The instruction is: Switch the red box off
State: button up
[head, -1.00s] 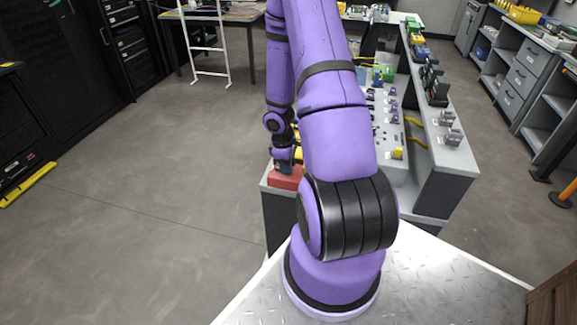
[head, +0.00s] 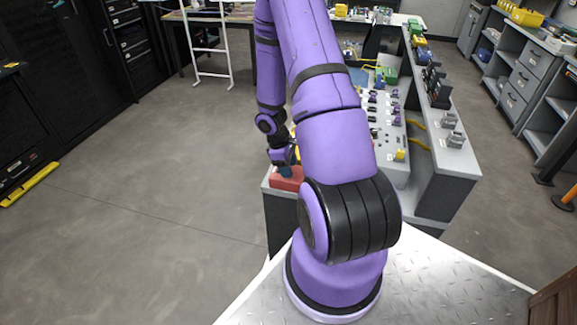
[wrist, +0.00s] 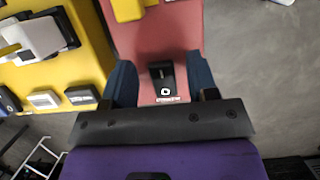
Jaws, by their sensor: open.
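The red box (head: 287,179) sits at the near left corner of the grey bench, in front of my gripper in the head view. In the wrist view the red box (wrist: 157,42) fills the upper middle. A black rocker switch (wrist: 162,78) with a white circle mark at its lower end is on its top. My gripper (wrist: 161,85) is open, with one dark blue finger on each side of the switch. Whether the fingers touch the box cannot be told. In the head view my gripper (head: 284,168) is just above the box, partly hidden by my arm.
A yellow device (wrist: 60,60) with grey and white parts lies left of the red box in the wrist view. The bench panel (head: 392,165) carries several small knobs and connectors. Open floor (head: 150,170) lies left of the bench.

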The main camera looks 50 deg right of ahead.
jog(key=shift+r, duration=0.1)
jog(key=v, duration=1)
jog(key=shift+r, duration=0.35)
jog(key=shift+w+r, duration=0.1)
jog(key=shift+w, duration=0.05)
jog(key=a+r+m+t, duration=0.1)
jog(key=a+r, duration=0.3)
jog(key=r, duration=0.3)
jog(key=a+r+m+t+h, duration=0.1)
jog(key=a+r, duration=0.3)
jog(key=r, duration=0.3)
jog(key=a+r+m+t, duration=0.1)
jog(key=a+r+t, duration=0.1)
jog(key=a+r, duration=0.35)
jog(key=s+a+r+m+t+y, duration=0.1)
jog(key=s+a+r+t, duration=0.3)
jog(key=s+a+r, duration=0.8)
jog(key=shift+s+r+m+y, duration=0.3)
jog(key=shift+s+r+y, duration=0.4)
jog(key=shift+s+r, duration=0.4)
jog(key=shift+s+f, duration=0.1)
jog(key=shift+f, duration=0.05)
